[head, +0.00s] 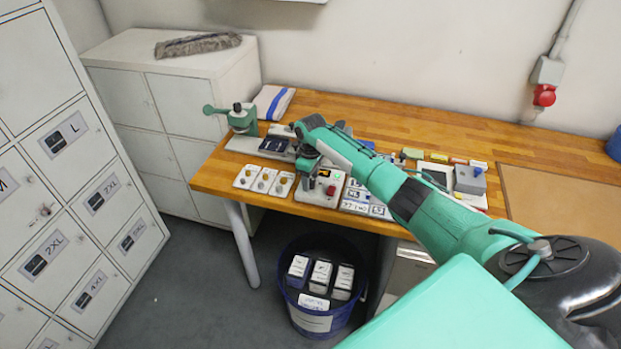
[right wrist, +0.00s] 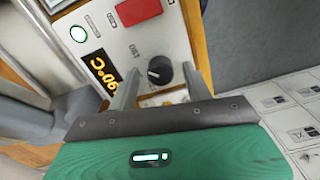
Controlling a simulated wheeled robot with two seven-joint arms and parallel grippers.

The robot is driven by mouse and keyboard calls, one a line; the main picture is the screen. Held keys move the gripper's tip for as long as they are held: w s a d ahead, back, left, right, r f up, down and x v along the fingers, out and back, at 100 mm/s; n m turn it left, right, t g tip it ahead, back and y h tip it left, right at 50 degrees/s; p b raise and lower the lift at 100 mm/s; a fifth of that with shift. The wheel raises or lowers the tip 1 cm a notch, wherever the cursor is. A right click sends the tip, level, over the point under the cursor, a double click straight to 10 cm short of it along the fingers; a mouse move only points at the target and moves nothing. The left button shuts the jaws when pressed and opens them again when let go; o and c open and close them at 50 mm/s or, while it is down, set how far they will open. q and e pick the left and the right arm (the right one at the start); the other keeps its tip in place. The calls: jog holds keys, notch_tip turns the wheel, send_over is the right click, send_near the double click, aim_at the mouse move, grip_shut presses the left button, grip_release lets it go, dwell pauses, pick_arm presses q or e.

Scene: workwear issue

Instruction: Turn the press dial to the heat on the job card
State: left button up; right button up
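The press control box (head: 322,188) stands at the table's front edge; it has a red button and a small lit display. In the right wrist view its black round dial (right wrist: 160,70) carries a pale pointer mark. My right gripper (right wrist: 160,80) is open, with one finger on each side of the dial; contact is not clear. It reaches down over the box in the head view (head: 308,166). I cannot make out which card is the job card. My left gripper is not in view.
A green hand-lever press (head: 240,118) stands at the table's left end, near a folded striped cloth (head: 272,102). Small cards with round pieces (head: 263,180) lie left of the box, lettered cards (head: 362,194) right of it. A blue bin (head: 318,318) stands below.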

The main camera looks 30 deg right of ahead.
aim_at(311, 180)
notch_tip(311, 180, up, 14)
jog(key=b, duration=0.4)
dwell(0.3)
jog(key=shift+d+f, duration=0.1)
